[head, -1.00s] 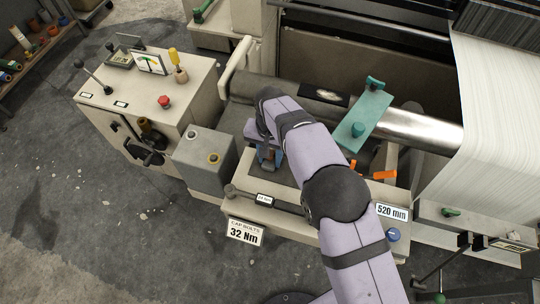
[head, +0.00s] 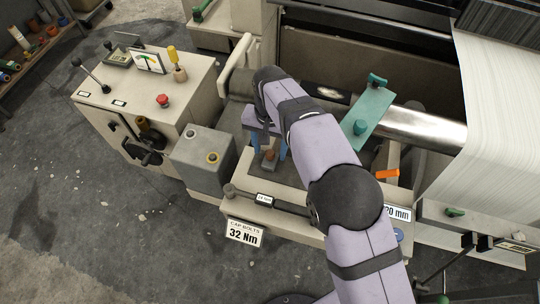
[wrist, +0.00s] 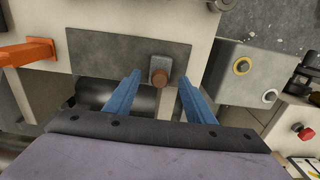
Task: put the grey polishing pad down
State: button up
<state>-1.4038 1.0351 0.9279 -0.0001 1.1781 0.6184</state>
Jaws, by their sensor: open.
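The grey polishing pad (head: 269,158), a small block with a brown top, stands on a dark grey plate (wrist: 110,50) on the machine's front ledge. In the wrist view the pad (wrist: 160,70) shows between the two blue fingertips, near the plate's edge. My gripper (head: 269,149) is open and above the pad, with a finger to either side and a gap at each. It also shows in the wrist view (wrist: 160,80). The pad's underside is hidden.
A grey box (head: 204,160) with two round buttons stands left of the ledge. A metal roller (head: 415,128) runs behind. My arm hides part of the ledge.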

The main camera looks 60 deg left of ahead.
aim_at(270, 153)
notch_tip(270, 153, up, 7)
jog(key=shift+r+b, duration=0.2)
jog(key=shift+b, duration=0.45)
